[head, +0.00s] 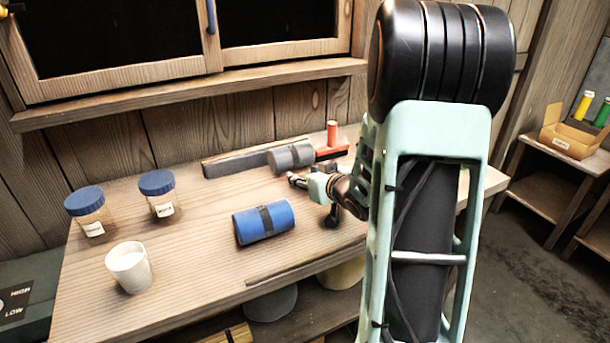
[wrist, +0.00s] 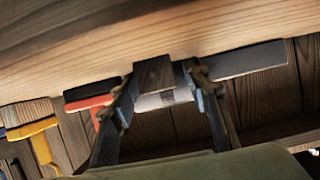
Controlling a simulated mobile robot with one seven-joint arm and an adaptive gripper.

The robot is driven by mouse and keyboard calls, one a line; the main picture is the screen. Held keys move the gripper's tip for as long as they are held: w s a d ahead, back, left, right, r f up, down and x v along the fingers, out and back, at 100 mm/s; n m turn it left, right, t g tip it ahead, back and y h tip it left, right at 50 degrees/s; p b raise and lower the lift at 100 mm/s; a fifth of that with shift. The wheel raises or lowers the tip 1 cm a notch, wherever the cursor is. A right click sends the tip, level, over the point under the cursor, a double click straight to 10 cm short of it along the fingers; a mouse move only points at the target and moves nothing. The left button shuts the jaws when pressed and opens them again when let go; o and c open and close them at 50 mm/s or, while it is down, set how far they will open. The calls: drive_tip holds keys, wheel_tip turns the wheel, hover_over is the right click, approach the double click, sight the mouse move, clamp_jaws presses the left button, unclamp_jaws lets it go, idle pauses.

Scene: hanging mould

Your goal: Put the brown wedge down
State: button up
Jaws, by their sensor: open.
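The brown wedge (wrist: 153,74) shows in the wrist view as a dark brown block between my fingertips, seemingly on the light wooden tabletop (wrist: 60,72). My gripper (wrist: 161,84) is open around it. The left finger is close beside the wedge, and a narrow gap shows on the right; I cannot tell whether either touches. In the head view my gripper (head: 303,181) is low over the back middle of the table (head: 190,262), partly behind my arm. I cannot make out the wedge there.
A blue roller (head: 264,222) lies in front. Two blue-lidded jars (head: 90,211) (head: 158,193) and a white cup (head: 129,267) stand left.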

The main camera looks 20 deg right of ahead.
drive_tip(key=shift+s+r, duration=0.1)
drive_tip(key=shift+r, duration=0.15)
drive_tip(key=p+v, duration=0.2)
drive_tip(key=v, duration=0.9)
drive_tip(key=shift+s+r, duration=0.15)
drive_tip(key=shift+s, duration=0.2)
